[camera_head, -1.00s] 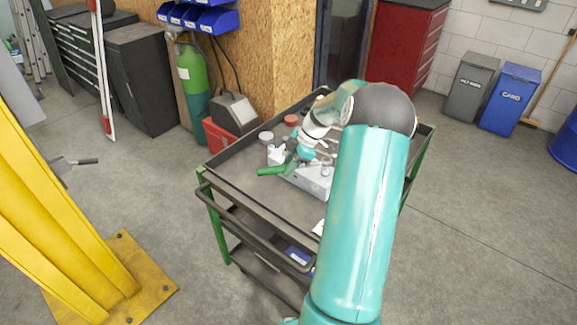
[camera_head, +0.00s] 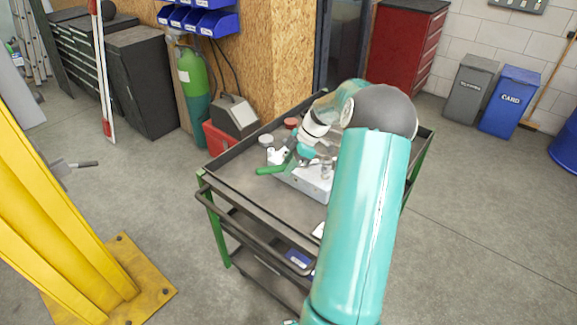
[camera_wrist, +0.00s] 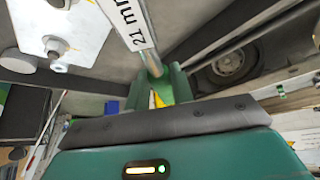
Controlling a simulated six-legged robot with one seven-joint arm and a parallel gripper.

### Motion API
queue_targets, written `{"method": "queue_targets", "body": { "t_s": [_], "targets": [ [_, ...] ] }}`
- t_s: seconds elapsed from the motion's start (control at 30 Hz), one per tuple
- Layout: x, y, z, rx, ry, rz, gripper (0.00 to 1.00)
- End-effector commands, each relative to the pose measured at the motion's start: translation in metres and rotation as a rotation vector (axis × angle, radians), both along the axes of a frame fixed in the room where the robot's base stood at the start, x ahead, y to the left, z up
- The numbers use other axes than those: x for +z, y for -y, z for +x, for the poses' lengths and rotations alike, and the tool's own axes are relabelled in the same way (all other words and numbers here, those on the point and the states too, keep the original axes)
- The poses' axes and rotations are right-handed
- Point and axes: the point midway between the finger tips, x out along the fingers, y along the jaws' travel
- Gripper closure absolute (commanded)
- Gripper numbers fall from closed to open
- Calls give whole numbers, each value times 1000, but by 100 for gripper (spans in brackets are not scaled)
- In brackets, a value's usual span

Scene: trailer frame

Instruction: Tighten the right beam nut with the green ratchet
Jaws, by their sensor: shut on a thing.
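The green ratchet shows in the head view as a green handle (camera_head: 271,170) above the cart top, pointing left from my gripper (camera_head: 292,158). In the wrist view my gripper (camera_wrist: 163,88) is shut on the ratchet, whose silver shaft (camera_wrist: 152,62) runs up from between the green fingers. A white label (camera_wrist: 128,20) reading "21 mm" lies by the shaft. A yellow beam (camera_head: 45,215) stands at the left of the head view on a yellow floor plate (camera_head: 150,285) with bolts. I cannot pick out the right beam nut.
The cart (camera_head: 245,205) has a raised rim and green legs. A grey metal block (camera_head: 312,183) and small jars (camera_head: 266,139) are on it. Floor between beam and cart is clear.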

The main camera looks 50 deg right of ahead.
Motion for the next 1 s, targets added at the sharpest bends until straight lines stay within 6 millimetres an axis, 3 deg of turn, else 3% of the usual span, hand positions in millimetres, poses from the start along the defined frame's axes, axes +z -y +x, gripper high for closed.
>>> {"method": "queue_targets", "body": {
  "t_s": [0.27, 0.7, 0.93, 0.97, 1.0],
  "targets": [
    [5, 0, 0, 0, 1, -2, 100],
    [40, 0, 0, -1, 1, -2, 100],
    [41, 0, 0, -1, 1, 0, 100],
    [41, 0, 0, -1, 1, 0, 82],
    [41, 0, 0, -1, 1, 0, 90]
  ]
}}
